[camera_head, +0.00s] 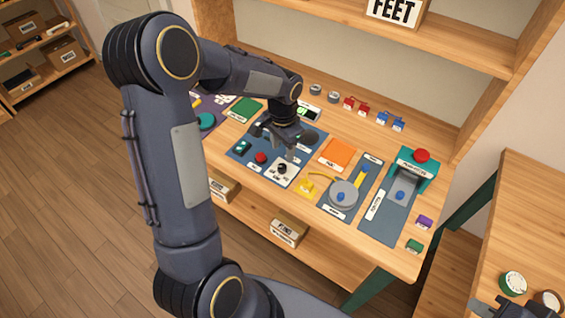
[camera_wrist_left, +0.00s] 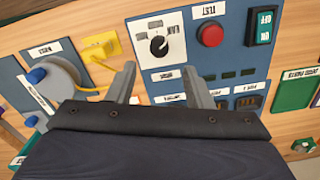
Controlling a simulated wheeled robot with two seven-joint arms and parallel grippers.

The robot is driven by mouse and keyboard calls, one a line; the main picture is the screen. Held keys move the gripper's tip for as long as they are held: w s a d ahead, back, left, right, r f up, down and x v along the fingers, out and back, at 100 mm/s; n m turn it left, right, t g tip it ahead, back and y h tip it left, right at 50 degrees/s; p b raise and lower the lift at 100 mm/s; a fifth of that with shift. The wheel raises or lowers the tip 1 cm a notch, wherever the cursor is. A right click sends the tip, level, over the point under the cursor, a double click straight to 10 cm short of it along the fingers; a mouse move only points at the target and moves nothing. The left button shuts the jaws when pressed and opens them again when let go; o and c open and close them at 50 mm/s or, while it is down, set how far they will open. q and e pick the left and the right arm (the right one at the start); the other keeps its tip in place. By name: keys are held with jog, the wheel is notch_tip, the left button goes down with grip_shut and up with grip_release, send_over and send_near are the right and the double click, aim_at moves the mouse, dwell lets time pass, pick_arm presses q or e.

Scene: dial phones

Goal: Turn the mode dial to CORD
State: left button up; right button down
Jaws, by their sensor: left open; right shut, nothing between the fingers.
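The mode dial is a black knob on a white plate; it shows in the head view (camera_head: 282,168) and in the left wrist view (camera_wrist_left: 159,46). It carries a light pointer mark. The small labels around it are too small to read with certainty. My left gripper (camera_head: 291,150) is open and empty above the blue panel, just behind the dial. In the left wrist view its two fingers (camera_wrist_left: 160,88) stand apart, below the dial in the picture and clear of the knob. My right gripper (camera_head: 486,306) is at the bottom right, shut and empty, partly cut off by the frame.
A red TEST button (camera_wrist_left: 210,34) and a green ON/OFF switch (camera_wrist_left: 262,24) sit beside the dial on the panel. A yellow plug (camera_head: 306,187) with its cord and a grey round reel (camera_head: 344,194) lie on the other side. My left arm covers the bench's left part.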

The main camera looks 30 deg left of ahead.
aim_at(283, 166)
pick_arm(q)
notch_tip(283, 166, down, 8)
jog(key=shift+r+p, duration=0.25)
jog(key=shift+p, duration=0.1)
jog(key=c, duration=1)
